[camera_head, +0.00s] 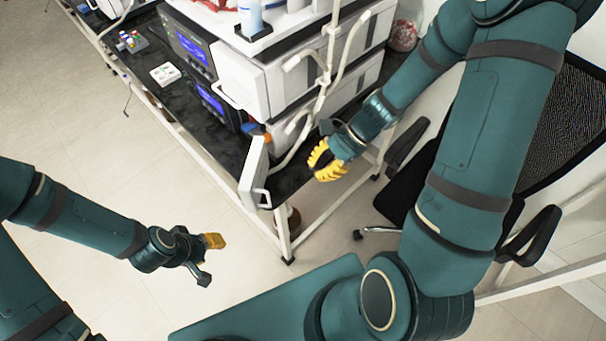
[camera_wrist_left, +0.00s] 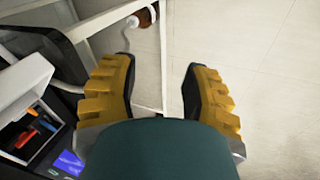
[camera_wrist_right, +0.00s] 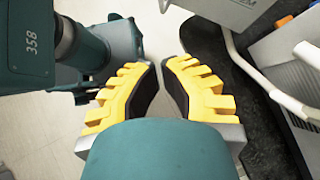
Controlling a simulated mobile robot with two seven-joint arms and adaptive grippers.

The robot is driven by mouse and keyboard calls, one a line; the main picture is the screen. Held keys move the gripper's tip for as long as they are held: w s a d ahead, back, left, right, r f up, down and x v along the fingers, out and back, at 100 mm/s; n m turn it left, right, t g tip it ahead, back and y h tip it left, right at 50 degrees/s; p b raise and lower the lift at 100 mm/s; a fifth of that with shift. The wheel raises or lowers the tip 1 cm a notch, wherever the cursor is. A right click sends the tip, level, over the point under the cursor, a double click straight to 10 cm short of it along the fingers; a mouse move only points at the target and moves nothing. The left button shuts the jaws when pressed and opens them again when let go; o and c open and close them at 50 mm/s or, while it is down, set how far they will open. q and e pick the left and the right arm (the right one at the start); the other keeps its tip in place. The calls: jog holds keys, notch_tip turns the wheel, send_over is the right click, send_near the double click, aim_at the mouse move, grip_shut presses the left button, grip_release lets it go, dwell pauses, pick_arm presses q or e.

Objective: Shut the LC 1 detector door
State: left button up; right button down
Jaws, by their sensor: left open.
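A white door panel with a bar handle (camera_head: 254,174) stands swung open at the bench's front corner. It appears to be the LC 1 detector door; no label is readable. Orange and blue parts (camera_head: 258,132) show behind it, and also in the left wrist view (camera_wrist_left: 32,125). A grey panel with a handle (camera_wrist_right: 225,10) at the top of the right wrist view is probably the same door. My left gripper (camera_head: 209,259) is open and empty, in front of the bench, left of and below the door. My right gripper (camera_head: 322,160) is partly open and empty, right of the door.
The column stack (camera_head: 295,85) stands on a black bench top (camera_head: 160,100) with a white frame. Pale tubes (camera_head: 325,80) hang beside it. A black chair (camera_head: 400,200) is beside my right arm. A brown bottle (camera_head: 290,220) sits below the bench. Floor in front is clear.

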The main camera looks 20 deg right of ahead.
pick_arm(q)
jog(key=f+b, duration=0.1)
jog(key=s+f+b, duration=0.1)
jog(key=f+b, duration=0.1)
jog(key=shift+d+f, duration=0.1)
jog(key=shift+f, duration=0.05)
pick_arm(e)
jog(key=a+r+x, duration=0.2)
jog(key=x, duration=0.9)
jog(key=shift+f, duration=0.15)
